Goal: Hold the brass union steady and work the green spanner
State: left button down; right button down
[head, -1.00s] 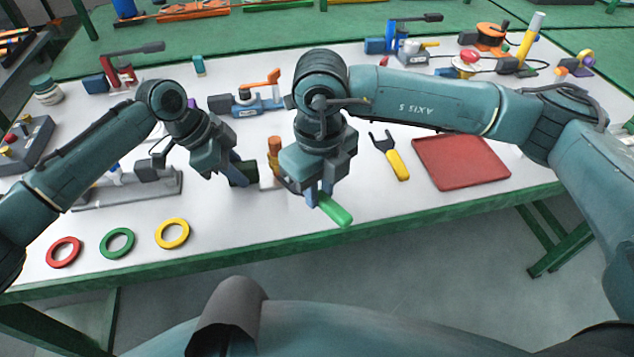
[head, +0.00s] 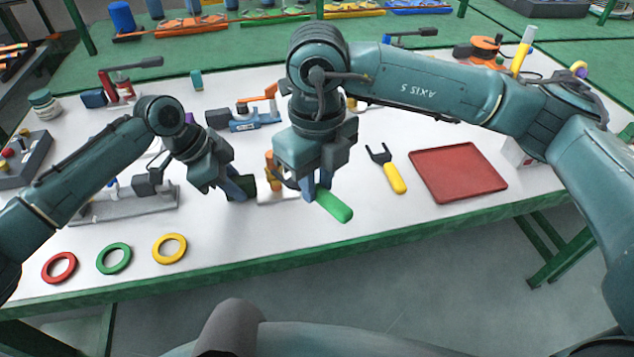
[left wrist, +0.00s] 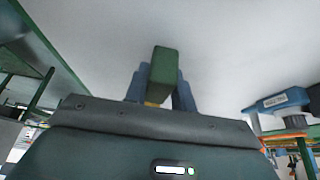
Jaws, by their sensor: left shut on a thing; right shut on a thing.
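The brass union (head: 269,166) stands on a white block (head: 280,197) near the table's front edge, partly hidden by my right gripper. My left gripper (head: 244,187) is just left of it, shut on a dark green block. In the left wrist view this block (left wrist: 164,75) sits between the blue fingers, with a small yellow-brass part below it. My right gripper (head: 313,192) is shut on the green spanner (head: 334,206), whose handle end sticks out toward the front right. The spanner's head is hidden, so I cannot tell how it sits on the union.
A yellow-handled spanner (head: 394,177) and a red tray (head: 459,172) lie to the right. Red (head: 59,267), green (head: 114,258) and yellow (head: 169,248) rings lie front left.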

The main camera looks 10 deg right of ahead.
aim_at(328, 198)
jog(key=shift+s+d+f+m, duration=0.25)
jog(key=shift+s+f, duration=0.25)
jog(key=shift+s, duration=0.15)
jog(key=shift+s+d+f+m, duration=0.15)
jog(key=shift+s+d+f, duration=0.1)
jog(key=shift+s+f, duration=0.3)
jog(key=shift+w+a+f, duration=0.2)
jog(key=shift+w+f, duration=0.25)
jog(key=shift+f, duration=0.05)
jog(key=w, duration=0.1)
jog(key=w+a+f, duration=0.1)
jog(key=w+f, duration=0.1)
jog(key=shift+w+a, duration=0.1)
jog(key=shift+a, duration=0.15)
jog(key=shift+w+a, duration=0.4)
jog(key=shift+w, duration=0.4)
jog(key=shift+w+a, duration=0.35)
jog(key=shift+w, duration=0.45)
